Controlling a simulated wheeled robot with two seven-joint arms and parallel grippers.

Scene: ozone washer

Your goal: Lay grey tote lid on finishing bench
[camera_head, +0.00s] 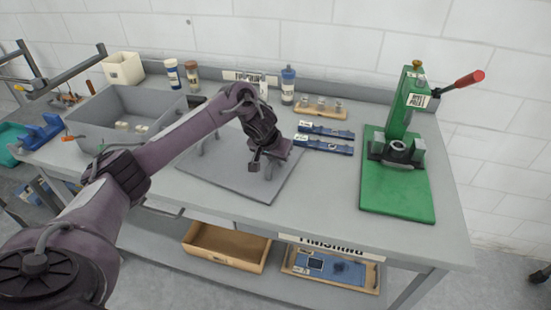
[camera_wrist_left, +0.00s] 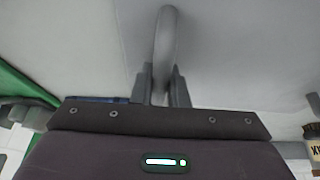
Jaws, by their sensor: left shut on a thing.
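The grey tote lid (camera_head: 230,178) is a flat grey panel with handles, level over the middle of the finishing bench (camera_head: 322,205). I cannot tell whether it touches the bench top or is held slightly above it. My left gripper (camera_head: 268,172) is over the lid's right part, shut on a handle. In the left wrist view the fingers (camera_wrist_left: 163,88) close around the grey loop handle (camera_wrist_left: 167,35), with the lid's surface (camera_wrist_left: 235,50) behind. My arm hides part of the lid's left side. My right gripper is not in view.
An open grey tote (camera_head: 88,112) stands left of the lid. Blue tools (camera_head: 323,144) lie just right of the lid, and a green press (camera_head: 398,180) stands farther right. Bottles (camera_head: 288,85) and a wooden block with pegs (camera_head: 320,110) line the back. A lower shelf holds trays (camera_head: 227,247).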

